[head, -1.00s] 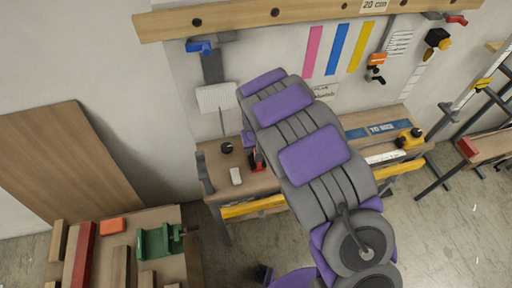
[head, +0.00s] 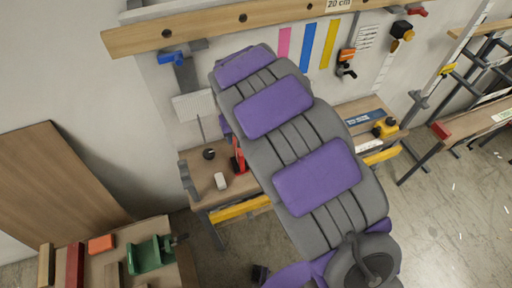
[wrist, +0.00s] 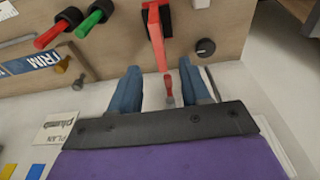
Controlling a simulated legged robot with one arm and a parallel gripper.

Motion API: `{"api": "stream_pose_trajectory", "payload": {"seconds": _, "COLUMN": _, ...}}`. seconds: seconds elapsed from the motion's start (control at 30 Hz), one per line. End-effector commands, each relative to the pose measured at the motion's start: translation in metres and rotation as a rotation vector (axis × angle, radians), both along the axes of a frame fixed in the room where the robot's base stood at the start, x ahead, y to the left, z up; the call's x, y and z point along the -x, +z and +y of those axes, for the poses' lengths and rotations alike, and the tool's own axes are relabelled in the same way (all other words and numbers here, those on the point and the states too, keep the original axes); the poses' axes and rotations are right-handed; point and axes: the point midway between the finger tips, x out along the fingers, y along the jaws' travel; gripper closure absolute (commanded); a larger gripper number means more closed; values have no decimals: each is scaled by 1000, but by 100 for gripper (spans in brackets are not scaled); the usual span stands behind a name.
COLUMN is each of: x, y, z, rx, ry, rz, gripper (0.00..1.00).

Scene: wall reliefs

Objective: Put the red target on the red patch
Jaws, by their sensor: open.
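My gripper (wrist: 162,88) is open in the wrist view, its two blue fingers apart. A small red-tipped piece (wrist: 169,88) shows in the gap between the fingers; I cannot tell its depth or whether a finger touches it. A red upright bar (wrist: 155,38) on a dark bracket stands just beyond the fingertips, against the wooden bench. In the head view a red piece (head: 238,158) on the bench shows beside my arm, partly hidden by it. My gripper is hidden there. I cannot tell which red piece is the target, and no red patch shows clearly.
The wooden bench (head: 205,176) holds a white block (head: 220,181) and a dark knob (head: 209,153). A black-and-red-handled tool (wrist: 55,28) and a green-handled one (wrist: 90,22) lie left in the wrist view. A shelf rail (head: 290,14) crosses the wall above.

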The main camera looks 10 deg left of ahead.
Motion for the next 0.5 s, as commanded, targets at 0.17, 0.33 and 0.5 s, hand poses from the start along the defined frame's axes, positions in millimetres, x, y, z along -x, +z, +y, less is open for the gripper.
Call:
{"api": "stream_pose_trajectory", "payload": {"seconds": 0.17, "x": 0, "y": 3, "z": 0, "rx": 1, "ry": 0, "rz": 1, "gripper": 53}}
{"api": "stream_pose_trajectory", "payload": {"seconds": 0.33, "x": 1, "y": 8, "z": -8, "rx": 3, "ry": -13, "rz": 1, "gripper": 53}}
{"api": "stream_pose_trajectory", "payload": {"seconds": 0.5, "x": 11, "y": 40, "z": -61, "rx": 21, "ry": -97, "rz": 17, "gripper": 53}}
